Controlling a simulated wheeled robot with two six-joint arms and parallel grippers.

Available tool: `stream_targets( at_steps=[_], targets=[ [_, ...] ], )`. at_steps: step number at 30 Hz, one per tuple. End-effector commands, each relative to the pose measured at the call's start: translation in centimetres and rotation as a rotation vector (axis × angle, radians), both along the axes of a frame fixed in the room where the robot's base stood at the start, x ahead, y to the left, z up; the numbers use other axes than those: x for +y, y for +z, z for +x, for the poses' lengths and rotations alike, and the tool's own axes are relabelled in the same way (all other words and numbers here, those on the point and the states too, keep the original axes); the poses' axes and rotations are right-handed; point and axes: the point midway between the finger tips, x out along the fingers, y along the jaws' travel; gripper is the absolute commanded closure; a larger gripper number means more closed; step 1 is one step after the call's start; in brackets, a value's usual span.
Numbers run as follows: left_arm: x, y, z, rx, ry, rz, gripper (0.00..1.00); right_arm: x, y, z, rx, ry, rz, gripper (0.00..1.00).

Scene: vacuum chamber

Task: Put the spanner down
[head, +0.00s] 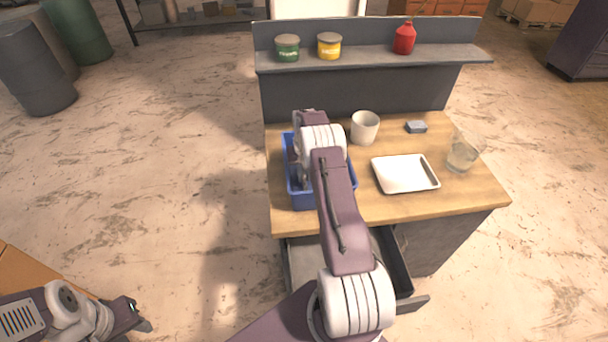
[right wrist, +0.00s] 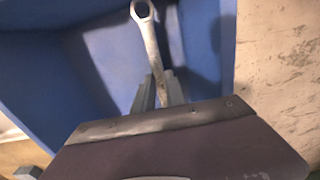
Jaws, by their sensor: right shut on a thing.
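The spanner (right wrist: 146,38) is a grey metal tool with a ring end, seen in the right wrist view. My right gripper (right wrist: 158,90) is shut on its shaft, with the ring end sticking out beyond the fingertips. The spanner is over or inside the blue bin (right wrist: 40,75); whether it touches the floor of the bin I cannot tell. In the head view the blue bin (head: 303,200) stands at the left of the workbench, partly covered by my right arm, and the spanner is hidden. My left gripper (head: 140,316) is at the lower left, away from the bench; its opening is unclear.
On the wooden bench (head: 440,205) are a white cup (head: 364,127), a white tray (head: 405,174), a clear glass (head: 462,156) and a small grey block (head: 416,126). An open drawer (head: 393,262) juts out below. A shelf (head: 375,58) holds two tins and a red bottle.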

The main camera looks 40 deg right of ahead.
Motion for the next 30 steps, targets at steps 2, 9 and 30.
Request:
stream_targets(
  at_steps=[2, 9, 30],
  targets=[
    [0.0, -0.4, 0.0, 0.0, 0.0, 0.0, 0.64, 0.0, -0.4, 0.0, 0.0, 0.0, 0.0, 1.0],
    [0.0, -0.7, 0.0, 0.0, 0.0, 0.0, 0.64, 0.0, -0.8, 0.0, -0.001, 0.0, 0.0, 1.0],
    [0.0, -1.0, 0.0, 0.0, 0.0, 0.0, 0.64, -0.1, 4.4, 0.1, -0.005, 0.0, -0.003, 0.63]
  ],
)
